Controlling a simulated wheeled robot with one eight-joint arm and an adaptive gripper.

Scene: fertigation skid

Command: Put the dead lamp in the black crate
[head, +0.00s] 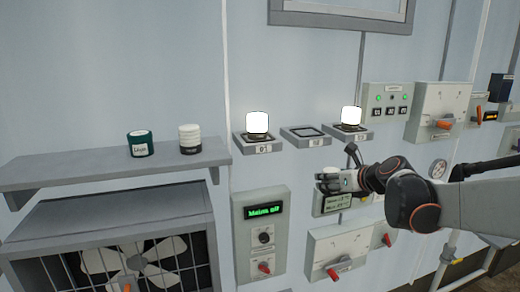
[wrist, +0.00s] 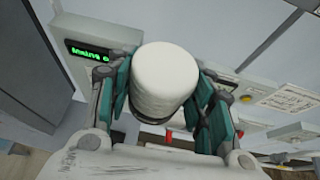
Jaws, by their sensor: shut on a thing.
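A white, unlit, drum-shaped lamp (wrist: 165,75) is held between the fingers of my gripper (wrist: 163,108) in the wrist view. In the head view my gripper (head: 334,180) is in front of the wall, below the middle of three lamp sockets. That middle socket (head: 304,134) is empty. Lit white lamps stand in the left socket (head: 257,123) and the right socket (head: 351,116). My gripper and arm partly cover the held lamp in the head view. The black crate is not visible in either view.
A grey shelf (head: 110,170) at left holds a dark green container (head: 140,143) and a white ribbed cylinder with a dark base (head: 190,138). A caged fan (head: 135,260) is below. A control box with a green display (head: 262,210) and several switch boxes (head: 340,250) project from the wall.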

